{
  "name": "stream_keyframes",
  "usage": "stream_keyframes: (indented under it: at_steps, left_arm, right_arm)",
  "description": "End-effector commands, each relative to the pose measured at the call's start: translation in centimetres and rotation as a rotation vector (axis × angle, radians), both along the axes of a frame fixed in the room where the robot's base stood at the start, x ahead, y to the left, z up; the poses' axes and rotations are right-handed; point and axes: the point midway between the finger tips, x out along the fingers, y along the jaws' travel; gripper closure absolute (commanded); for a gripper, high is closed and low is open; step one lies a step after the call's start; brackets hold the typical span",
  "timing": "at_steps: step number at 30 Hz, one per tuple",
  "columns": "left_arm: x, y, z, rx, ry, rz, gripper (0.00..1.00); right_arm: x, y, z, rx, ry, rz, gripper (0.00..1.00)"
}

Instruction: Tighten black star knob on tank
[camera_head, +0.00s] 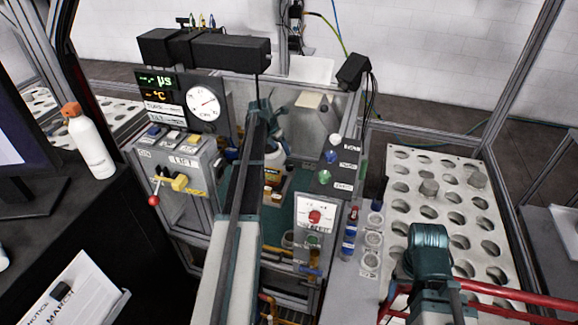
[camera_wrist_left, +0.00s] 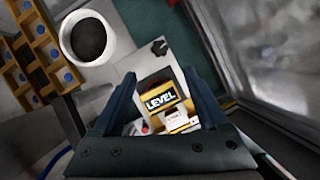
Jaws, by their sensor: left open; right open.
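A small black star knob (camera_wrist_left: 159,46) sits on a pale grey surface in the left wrist view, beyond the yellow gauge marked LEVEL (camera_wrist_left: 160,101). I cannot clearly make out the knob in the head view, where my left arm covers part of the station. My left gripper (camera_wrist_left: 158,88) is open, with its two fingers on either side of the LEVEL gauge in the picture and the knob ahead of the tips, apart from them. In the head view my left gripper (camera_head: 266,108) is over the station's middle. My right gripper (camera_head: 428,240) is by the perforated rack, its fingertips unclear.
A white round cup (camera_wrist_left: 88,36) and a yellow rack (camera_wrist_left: 35,50) lie left of the knob. A perforated rack (camera_head: 475,206) stands at right. A control box with a red button (camera_head: 315,216) and a dark gauge panel (camera_head: 204,103) flank my left arm.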

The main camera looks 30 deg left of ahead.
Motion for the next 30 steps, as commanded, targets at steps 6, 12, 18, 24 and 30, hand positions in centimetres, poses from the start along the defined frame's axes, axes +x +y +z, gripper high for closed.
stream_keyframes:
  at_steps: [6, 12, 18, 24, 30]
  left_arm:
    - [0.9, -0.1, -2.5, 0.000, 0.000, -0.001, 0.23]
    - [2.0, -0.3, -5.3, 0.000, 0.000, -0.002, 0.23]
    - [3.2, -0.5, -8.2, 0.000, 0.000, -0.003, 0.23]
    - [4.3, -0.7, -10.9, 0.000, 0.000, -0.002, 0.23]
    - [4.9, -0.9, -12.3, -0.001, 0.000, -0.001, 0.23]
  right_arm:
    - [0.0, 0.0, -2.5, 0.000, 0.000, 0.000, 0.23]
    - [0.0, 0.0, -5.3, 0.000, 0.000, 0.000, 0.23]
    - [0.0, 0.0, -8.2, 0.000, 0.000, 0.000, 0.23]
    - [0.0, 0.0, -10.9, 0.000, 0.000, 0.000, 0.23]
    - [0.0, 0.0, -12.3, 0.000, 0.000, 0.000, 0.23]
